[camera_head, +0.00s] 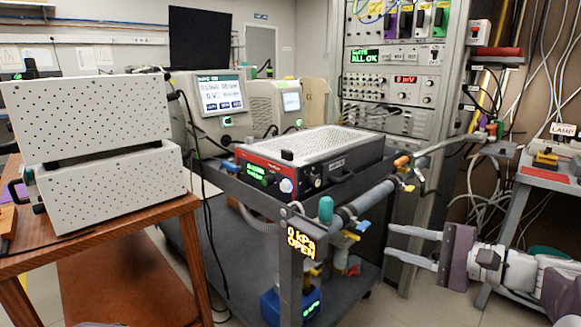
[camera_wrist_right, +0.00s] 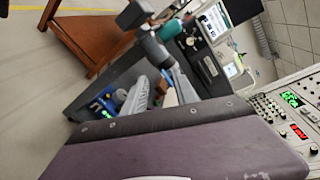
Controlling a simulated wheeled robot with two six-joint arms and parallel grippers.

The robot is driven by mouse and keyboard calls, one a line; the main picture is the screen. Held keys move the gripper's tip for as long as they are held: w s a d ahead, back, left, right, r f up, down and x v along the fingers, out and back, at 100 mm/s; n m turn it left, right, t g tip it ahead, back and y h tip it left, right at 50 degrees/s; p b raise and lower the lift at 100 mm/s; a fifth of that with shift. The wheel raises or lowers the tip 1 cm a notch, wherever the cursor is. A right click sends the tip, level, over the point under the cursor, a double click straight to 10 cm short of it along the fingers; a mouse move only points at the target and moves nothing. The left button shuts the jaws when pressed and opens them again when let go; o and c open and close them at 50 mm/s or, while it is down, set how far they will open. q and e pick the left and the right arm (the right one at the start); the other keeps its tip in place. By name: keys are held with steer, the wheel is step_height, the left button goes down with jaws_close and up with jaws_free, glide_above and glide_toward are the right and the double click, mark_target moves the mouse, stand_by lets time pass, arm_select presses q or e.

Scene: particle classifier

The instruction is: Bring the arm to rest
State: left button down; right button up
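My right gripper (camera_head: 390,241) comes in from the right edge in the head view, at the right side of the cart. Its two pale grey fingers point left and stand apart, with nothing between them. The purple plate (camera_head: 457,255) behind the fingers and the white arm links (camera_head: 510,268) show too. In the right wrist view the purple gripper body (camera_wrist_right: 180,150) fills the lower part. My left gripper does not show in the head view.
A dark cart (camera_head: 205,265) carries a red-fronted device (camera_head: 318,165), pipes and a "0 kPa OPEN" display (camera_head: 301,241). A wooden table (camera_head: 130,228) with white perforated boxes (camera_head: 110,185) stands left. An instrument rack (camera_head: 395,60) stands behind, and a lamp table (camera_head: 545,178) right.

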steer(key=s+a+f+n+g+h+p, duration=0.1)
steer(key=s+a+f+n+g+h, duration=0.2)
steer(key=f, duration=0.7)
steer(key=s+a+f+g+h, duration=0.2)
steer(key=s+a+f+g, duration=0.25)
steer(key=f, duration=0.45)
steer(key=s+d+f+n+g+h+p, duration=0.2)
steer(key=s+d+f+n+h, duration=0.1)
steer(key=s+f+n+h, duration=0.55)
step_height(320, 180, up, 37)
steer(key=n+y+p, duration=0.1)
steer(key=y+p, duration=0.1)
steer(key=p, duration=3.5)
steer(key=shift+s+d+f+n+p, duration=0.15)
steer(key=shift+s+f+n+p, duration=0.05)
steer(key=shift+s+n+p, duration=0.2)
